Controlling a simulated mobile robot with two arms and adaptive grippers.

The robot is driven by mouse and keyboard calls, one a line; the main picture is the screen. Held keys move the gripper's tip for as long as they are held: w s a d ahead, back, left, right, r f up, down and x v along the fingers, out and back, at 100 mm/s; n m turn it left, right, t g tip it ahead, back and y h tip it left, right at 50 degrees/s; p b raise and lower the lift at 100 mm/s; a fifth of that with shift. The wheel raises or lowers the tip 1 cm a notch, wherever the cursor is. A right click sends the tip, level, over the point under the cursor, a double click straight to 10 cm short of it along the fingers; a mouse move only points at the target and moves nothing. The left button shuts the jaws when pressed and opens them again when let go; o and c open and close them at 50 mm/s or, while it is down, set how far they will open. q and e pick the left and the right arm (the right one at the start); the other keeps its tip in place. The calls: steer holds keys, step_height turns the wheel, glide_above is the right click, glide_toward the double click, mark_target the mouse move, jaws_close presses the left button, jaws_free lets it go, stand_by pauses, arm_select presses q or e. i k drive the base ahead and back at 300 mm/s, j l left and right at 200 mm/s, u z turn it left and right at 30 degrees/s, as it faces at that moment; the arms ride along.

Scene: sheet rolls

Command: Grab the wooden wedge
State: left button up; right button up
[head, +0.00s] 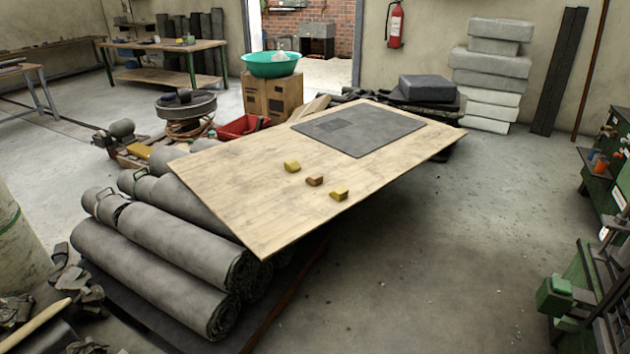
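Three small blocks lie in a slanting row on a large plywood board (235,185). The middle one is a brown, wood-coloured block (315,181). A yellow block (291,166) lies behind it to the left, and another yellow block (339,194) lies in front of it to the right. The blocks are apart from each other. They are too small for me to tell for certain which one is the wooden wedge. Neither of my grippers is in view.
A dark grey sheet (385,133) lies flat on the board's far part. Grey sheet rolls (150,265) are stacked under its left side. A green basin (270,66) stands on cardboard boxes behind. The floor (440,240) right of the board is open; green machinery (590,285) stands far right.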

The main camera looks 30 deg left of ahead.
mark_target(316, 179)
steer(key=u, duration=0.3)
steer(key=i+u, duration=0.2)
steer(key=u, duration=0.15)
steer(key=i+u, duration=0.2)
steer(key=u, duration=0.15)
steer(key=i+l+u, duration=0.1)
steer(key=u, duration=0.2)
steer(key=i+l, duration=0.05)
steer(key=i, duration=0.05)
